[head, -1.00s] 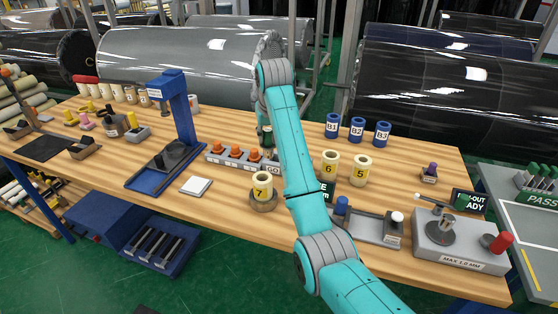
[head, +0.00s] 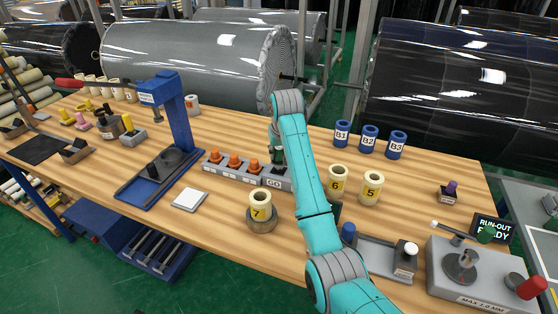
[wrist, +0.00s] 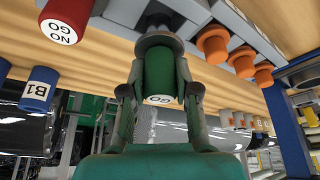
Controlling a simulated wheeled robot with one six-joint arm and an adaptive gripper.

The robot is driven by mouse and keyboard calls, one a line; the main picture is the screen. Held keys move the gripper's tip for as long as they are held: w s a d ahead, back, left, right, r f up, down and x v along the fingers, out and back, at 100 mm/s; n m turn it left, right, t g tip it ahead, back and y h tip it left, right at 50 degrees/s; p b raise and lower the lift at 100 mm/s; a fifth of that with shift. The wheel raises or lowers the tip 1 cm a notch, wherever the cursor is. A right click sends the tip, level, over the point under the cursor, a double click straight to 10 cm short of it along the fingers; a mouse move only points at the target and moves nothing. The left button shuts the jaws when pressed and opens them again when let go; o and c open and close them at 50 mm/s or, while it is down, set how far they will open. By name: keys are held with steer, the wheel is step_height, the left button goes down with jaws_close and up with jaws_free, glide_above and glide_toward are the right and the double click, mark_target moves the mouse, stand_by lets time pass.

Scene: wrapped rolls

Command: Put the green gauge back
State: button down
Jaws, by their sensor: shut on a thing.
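The green gauge (wrist: 160,72) shows in the wrist view, with a GO label on its end and a grey collar above its green handle. My gripper (wrist: 160,95) is shut on it, one finger on each side of the handle. The grey rack (head: 211,168) lies on the bench, with a GO label at its right end. In the head view my gripper (head: 276,152) is over that end, partly behind my arm. I cannot tell whether the gauge's far end is inside the slot.
Several orange gauges (head: 234,161) stand in the rack. A red NO GO gauge (wrist: 67,22) is close by in the wrist view. A blue stand (head: 178,115) rises to the left. Roll 7 (head: 261,206) is in front; rolls 6 (head: 337,180) and 5 (head: 371,188) stand right of my arm.

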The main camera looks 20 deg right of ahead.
mark_target(279, 160)
steer(key=shift+f, duration=1.6)
steer(key=shift+f, duration=0.1)
steer(key=c, duration=0.9)
jaws_free()
steer(key=shift+o, duration=0.2)
steer(key=v, duration=1.2)
